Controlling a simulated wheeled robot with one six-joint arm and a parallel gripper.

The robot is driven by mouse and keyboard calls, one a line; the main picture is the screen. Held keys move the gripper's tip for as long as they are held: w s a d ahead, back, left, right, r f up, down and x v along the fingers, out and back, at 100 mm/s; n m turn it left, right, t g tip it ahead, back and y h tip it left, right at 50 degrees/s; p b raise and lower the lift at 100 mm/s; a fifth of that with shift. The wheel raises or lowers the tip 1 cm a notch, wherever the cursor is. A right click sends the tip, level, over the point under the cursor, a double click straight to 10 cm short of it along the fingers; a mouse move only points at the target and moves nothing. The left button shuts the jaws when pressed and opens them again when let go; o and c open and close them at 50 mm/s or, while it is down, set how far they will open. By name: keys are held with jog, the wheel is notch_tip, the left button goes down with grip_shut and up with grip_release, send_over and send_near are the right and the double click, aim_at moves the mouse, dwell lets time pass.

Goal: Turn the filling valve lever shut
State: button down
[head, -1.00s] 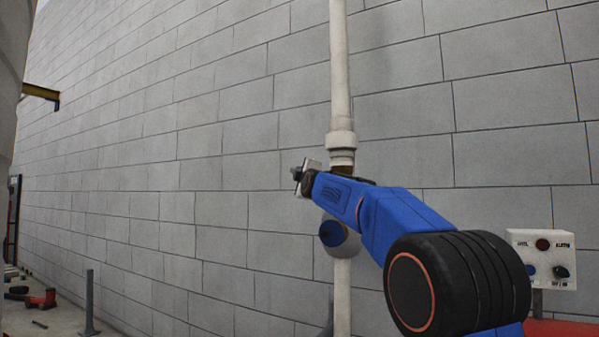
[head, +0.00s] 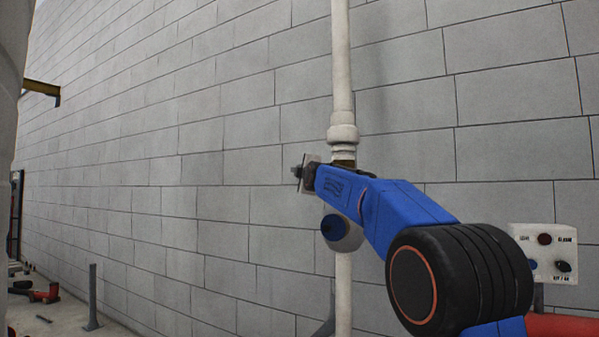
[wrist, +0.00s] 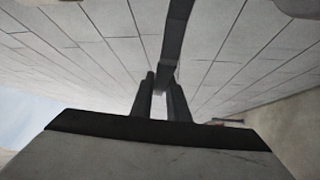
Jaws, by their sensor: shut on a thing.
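A white vertical pipe (head: 341,80) runs down the block wall. My gripper (head: 300,172) is just left of the pipe at valve height. In the wrist view, a dark flat bar, seemingly the filling valve lever (wrist: 175,40), comes down from the top edge to the fingers. My gripper (wrist: 163,88) is shut on it there, with a narrow gap between the two dark fingers. The lever is hidden in the head view.
The block wall (head: 230,150) is close behind the pipe. A white control box (head: 545,252) with knobs stands at the right, above a red pipe (head: 565,328). A grey post (head: 92,298) and a red item (head: 45,293) are at the lower left. Space left of the gripper looks clear.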

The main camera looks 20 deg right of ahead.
jog(key=shift+a, duration=0.1)
jog(key=shift+w+f+n+g+y, duration=0.1)
jog(key=shift+f+n+g+y, duration=0.2)
jog(key=shift+f+n+g, duration=0.8)
jog(key=shift+f, duration=0.25)
jog(key=c, duration=1.7)
grip_release()
jog(key=s, duration=0.5)
jog(key=s+a, duration=0.1)
jog(key=s, duration=0.5)
jog(key=s+a, duration=0.1)
jog(key=s, duration=0.5)
jog(key=shift+s+a+r, duration=0.1)
jog(key=shift+s+a, duration=0.05)
jog(key=shift+a, duration=0.05)
